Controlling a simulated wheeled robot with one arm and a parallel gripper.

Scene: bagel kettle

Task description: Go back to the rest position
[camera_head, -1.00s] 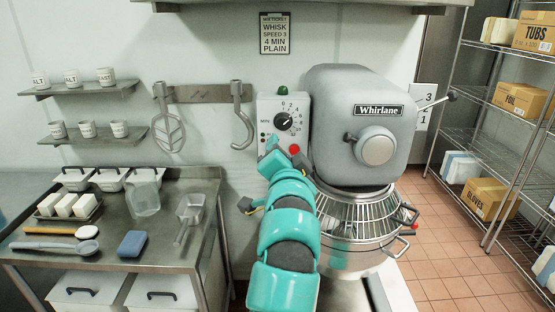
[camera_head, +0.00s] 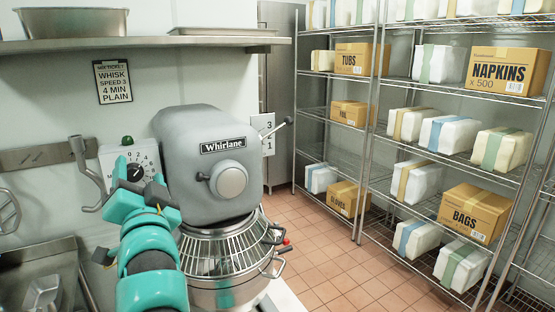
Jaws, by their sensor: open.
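My gripper (camera_head: 143,190) is at the end of my teal arm, in front of the left side of the grey Whirlane mixer (camera_head: 190,145). Its dark fingers are open. It overlaps the mixer's dial panel (camera_head: 147,156) in the picture and hides its lower part. I cannot tell whether it touches the panel. I see nothing held in it. The mixer's wire guard (camera_head: 222,240) and bowl (camera_head: 215,285) are right of my arm.
Metal shelving (camera_head: 375,110) with boxes and wrapped packs fills the right. Tiled floor (camera_head: 315,235) is open between mixer and shelves. A hook (camera_head: 83,165) hangs on the wall rack at left. A steel shelf (camera_head: 170,42) runs overhead. A steel table (camera_head: 40,262) edges in lower left.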

